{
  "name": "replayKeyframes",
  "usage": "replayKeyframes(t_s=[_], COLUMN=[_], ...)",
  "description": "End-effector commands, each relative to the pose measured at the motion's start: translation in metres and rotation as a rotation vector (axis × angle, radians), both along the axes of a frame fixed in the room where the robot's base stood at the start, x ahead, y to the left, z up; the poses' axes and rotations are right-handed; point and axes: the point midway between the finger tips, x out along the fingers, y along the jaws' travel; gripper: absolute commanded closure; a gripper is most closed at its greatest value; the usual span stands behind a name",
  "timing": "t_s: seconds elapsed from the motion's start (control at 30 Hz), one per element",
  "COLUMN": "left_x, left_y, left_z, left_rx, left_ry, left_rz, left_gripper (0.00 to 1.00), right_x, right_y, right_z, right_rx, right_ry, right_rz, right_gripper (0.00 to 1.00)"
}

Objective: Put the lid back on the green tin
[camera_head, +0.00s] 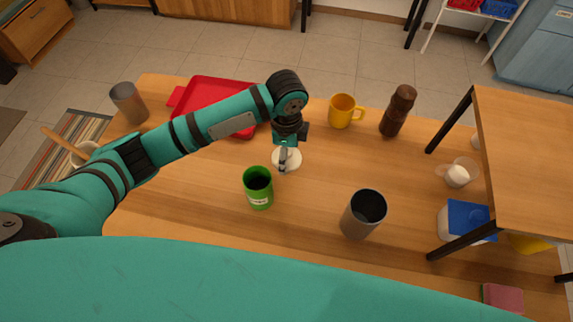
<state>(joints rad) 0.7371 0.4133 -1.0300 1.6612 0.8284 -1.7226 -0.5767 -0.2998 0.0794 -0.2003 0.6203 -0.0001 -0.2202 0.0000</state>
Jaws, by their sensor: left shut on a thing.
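The green tin (258,196) stands upright and open on the wooden table, its dark inside showing. A pale round disc that looks like the lid (293,163) is just behind and to the right of the tin. My left gripper (283,160) points down at the lid and is shut on it; the fingers partly cover it. I cannot tell whether the lid is lifted or still touches the table. The lid is apart from the tin. My right gripper does not show.
A grey metal cup (359,220) stands right of the tin. A yellow mug (343,112) and a brown pepper mill (397,111) stand behind. A red tray (205,92) lies behind my left arm. A raised wooden shelf (530,150) with dark legs bounds the right side.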

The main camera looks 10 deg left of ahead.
Motion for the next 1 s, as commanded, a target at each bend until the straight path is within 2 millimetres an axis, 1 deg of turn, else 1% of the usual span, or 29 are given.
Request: replayKeyframes(t_s=[0.03, 0.1, 0.2, 0.3, 0.4, 0.57, 0.87, 0.93, 1.0], left_x=[0.001, 0.001, 0.001, 0.000, 0.000, 0.000, 0.000, -0.001, -0.001], left_y=[-0.001, 0.000, -0.001, -0.001, -0.001, 0.000, 0.000, 0.000, 0.002], left_z=[0.014, 0.033, 0.056, 0.073, 0.084, 0.092, 0.093, 0.093, 0.093], left_rx=[-0.003, -0.002, -0.002, -0.001, -0.001, 0.000, 0.000, 0.000, -0.001], left_ry=[-0.005, -0.004, -0.003, -0.002, -0.001, 0.002, 0.002, 0.002, 0.001], left_rz=[-0.003, -0.002, -0.001, -0.001, -0.001, 0.000, 0.000, 0.003, 0.026], left_gripper=[0.56, 0.56, 0.56, 0.56, 0.56, 0.56, 0.56, 0.56, 0.56], right_x=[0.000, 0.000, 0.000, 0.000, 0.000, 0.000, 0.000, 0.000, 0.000], right_y=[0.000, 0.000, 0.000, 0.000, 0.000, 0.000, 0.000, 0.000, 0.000], right_z=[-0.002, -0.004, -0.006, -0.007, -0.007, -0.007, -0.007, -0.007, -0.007], right_rx=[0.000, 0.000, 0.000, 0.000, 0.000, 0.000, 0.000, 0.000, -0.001], right_ry=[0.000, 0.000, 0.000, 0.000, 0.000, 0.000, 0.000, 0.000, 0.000], right_rz=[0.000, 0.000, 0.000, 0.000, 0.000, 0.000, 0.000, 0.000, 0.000], right_gripper=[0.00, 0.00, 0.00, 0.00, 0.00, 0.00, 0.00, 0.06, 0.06])
